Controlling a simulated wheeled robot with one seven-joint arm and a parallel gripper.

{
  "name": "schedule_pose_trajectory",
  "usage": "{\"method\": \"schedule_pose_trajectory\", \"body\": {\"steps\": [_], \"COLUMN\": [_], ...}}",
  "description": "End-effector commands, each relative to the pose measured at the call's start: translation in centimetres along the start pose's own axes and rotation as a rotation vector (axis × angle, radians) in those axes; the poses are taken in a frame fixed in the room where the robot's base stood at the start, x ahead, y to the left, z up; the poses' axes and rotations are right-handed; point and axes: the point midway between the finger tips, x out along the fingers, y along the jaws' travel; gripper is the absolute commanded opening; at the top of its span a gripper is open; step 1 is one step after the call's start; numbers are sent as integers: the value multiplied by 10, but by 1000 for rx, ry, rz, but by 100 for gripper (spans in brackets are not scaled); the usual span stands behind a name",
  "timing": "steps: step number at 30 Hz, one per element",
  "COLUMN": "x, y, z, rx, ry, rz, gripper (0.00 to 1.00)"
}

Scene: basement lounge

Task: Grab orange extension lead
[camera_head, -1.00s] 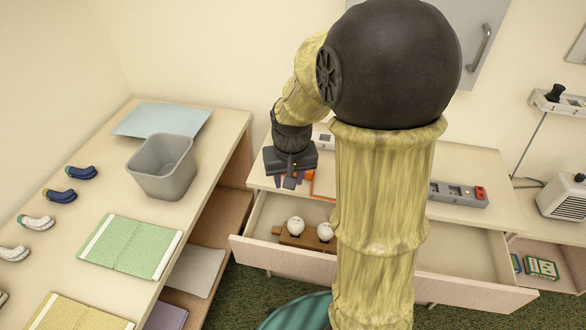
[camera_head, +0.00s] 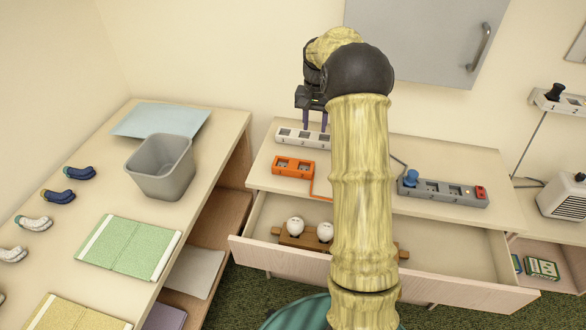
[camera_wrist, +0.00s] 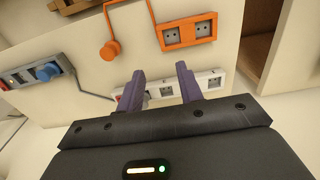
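The orange extension lead (camera_head: 294,167) lies on the desk top behind the open drawer, with its cord running right and down behind my arm. In the wrist view its orange socket block (camera_wrist: 188,31) is at the top, and its round orange plug (camera_wrist: 110,50) lies to the left. My gripper (camera_head: 315,122) is over the back of the desk, beyond the orange block, by a white socket strip (camera_head: 290,135). In the wrist view my gripper (camera_wrist: 160,75) has its two purple fingers apart, with nothing held between them. The fingers overlap the white strip in view; contact cannot be told.
A grey socket strip (camera_head: 442,192) with a blue plug lies on the desk's right side. The open drawer (camera_head: 450,252) holds a wooden block with two white knobs. A grey bin (camera_head: 162,168) stands on the left table. A grey cabinet (camera_head: 415,40) hangs behind.

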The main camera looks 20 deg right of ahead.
Motion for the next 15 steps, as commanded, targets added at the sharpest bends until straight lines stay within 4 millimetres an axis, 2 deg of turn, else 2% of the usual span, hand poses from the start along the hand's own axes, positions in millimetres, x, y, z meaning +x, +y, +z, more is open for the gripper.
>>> {"method": "schedule_pose_trajectory", "body": {"steps": [7,15], "x": [10,55], "y": [0,0], "z": [0,0], "rx": [-1,-2], "ry": [-1,-3], "rz": [1,1], "gripper": [36,36]}}
